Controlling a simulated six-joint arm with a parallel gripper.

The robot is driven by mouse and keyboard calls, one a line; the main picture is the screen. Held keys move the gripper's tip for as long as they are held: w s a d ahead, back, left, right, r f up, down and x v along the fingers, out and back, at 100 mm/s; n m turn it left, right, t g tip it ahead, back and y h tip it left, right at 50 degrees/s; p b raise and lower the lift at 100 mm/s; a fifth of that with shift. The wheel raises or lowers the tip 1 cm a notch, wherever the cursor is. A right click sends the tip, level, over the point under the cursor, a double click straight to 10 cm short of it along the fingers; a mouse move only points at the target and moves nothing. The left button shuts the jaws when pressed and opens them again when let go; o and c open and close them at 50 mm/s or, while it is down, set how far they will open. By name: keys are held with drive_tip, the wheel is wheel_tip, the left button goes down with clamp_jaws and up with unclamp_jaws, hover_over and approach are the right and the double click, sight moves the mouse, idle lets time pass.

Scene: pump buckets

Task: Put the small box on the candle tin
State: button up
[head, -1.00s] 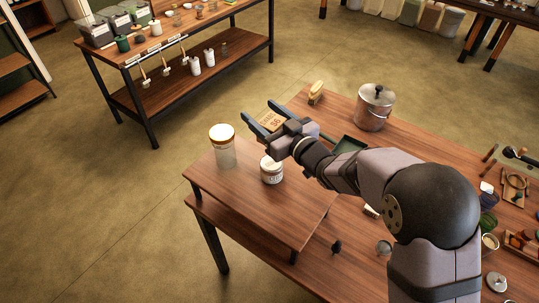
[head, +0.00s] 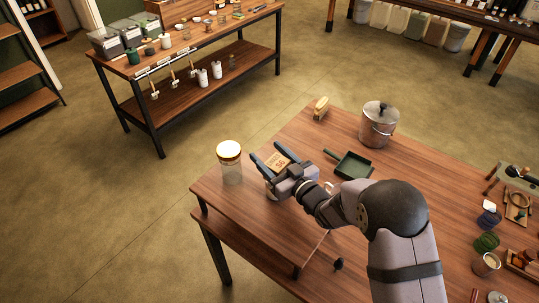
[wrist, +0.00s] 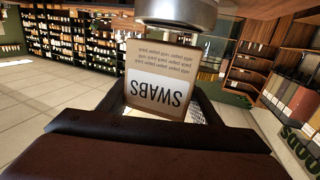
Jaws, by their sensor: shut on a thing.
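The small box (head: 278,162) is tan with dark print and sits between the two fingers of my gripper (head: 267,152), which is shut on it. In the wrist view the box (wrist: 158,80) shows a white label reading SWABS, upside down.
A tall jar with a gold lid (head: 230,163) stands just left of my gripper. A green dustpan (head: 350,164), a brush (head: 321,108) and a lidded metal pot (head: 378,124) lie beyond to the right. The front of the raised shelf (head: 265,235) is clear.

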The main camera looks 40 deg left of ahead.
sight(283, 171)
drive_tip(key=shift+f, duration=0.5)
drive_tip(key=shift+f, duration=0.25)
drive_tip(key=o, duration=1.4)
drive_tip(key=shift+r, duration=0.1)
drive_tip(key=shift+c, duration=0.2)
drive_tip(key=shift+r, duration=0.15)
drive_tip(key=shift+s+d, duration=0.1)
drive_tip(key=shift+d, duration=0.4)
drive_tip(key=b+v, duration=0.4)
drive_tip(key=v, duration=0.7)
drive_tip(key=shift+s, duration=0.1)
